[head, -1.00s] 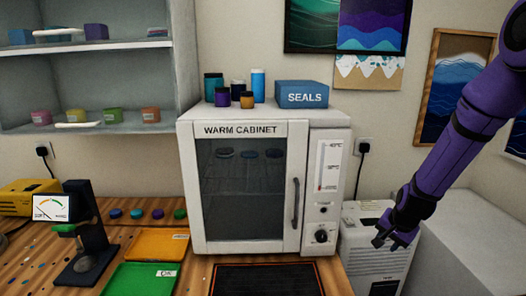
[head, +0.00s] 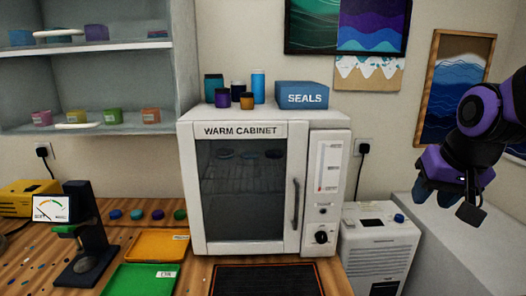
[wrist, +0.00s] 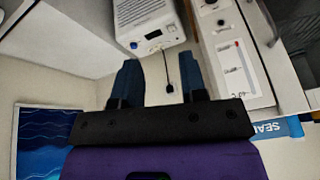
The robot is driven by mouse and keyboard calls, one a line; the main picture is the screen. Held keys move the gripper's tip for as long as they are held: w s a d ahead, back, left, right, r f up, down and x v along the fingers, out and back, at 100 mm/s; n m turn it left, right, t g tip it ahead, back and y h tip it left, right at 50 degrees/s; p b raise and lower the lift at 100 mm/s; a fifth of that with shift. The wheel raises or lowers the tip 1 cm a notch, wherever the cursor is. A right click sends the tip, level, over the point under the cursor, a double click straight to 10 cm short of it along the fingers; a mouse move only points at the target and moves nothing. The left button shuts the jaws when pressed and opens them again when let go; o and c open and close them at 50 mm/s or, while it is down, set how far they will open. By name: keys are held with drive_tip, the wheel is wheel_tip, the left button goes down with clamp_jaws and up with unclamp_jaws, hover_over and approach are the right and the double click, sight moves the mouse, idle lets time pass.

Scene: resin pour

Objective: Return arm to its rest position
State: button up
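My gripper (head: 446,205) is raised at the right of the head view, in front of the wall and above the pale counter. In the wrist view its two dark blue fingers (wrist: 160,62) stand apart with nothing held between them. My purple and black arm reaches in from the right edge of the head view.
A white boxy appliance (head: 380,245) stands below and left of my gripper, with a small blue round piece (head: 399,218) on top. The warm cabinet (head: 245,190) is further left. A pale counter (head: 450,250) lies below my gripper. A framed wave picture (head: 455,80) hangs behind.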

drive_tip(key=s+r+n, duration=0.2)
drive_tip(key=s+r, duration=0.2)
drive_tip(key=s, duration=0.8)
drive_tip(key=shift+a, duration=0.15)
idle(1.2)
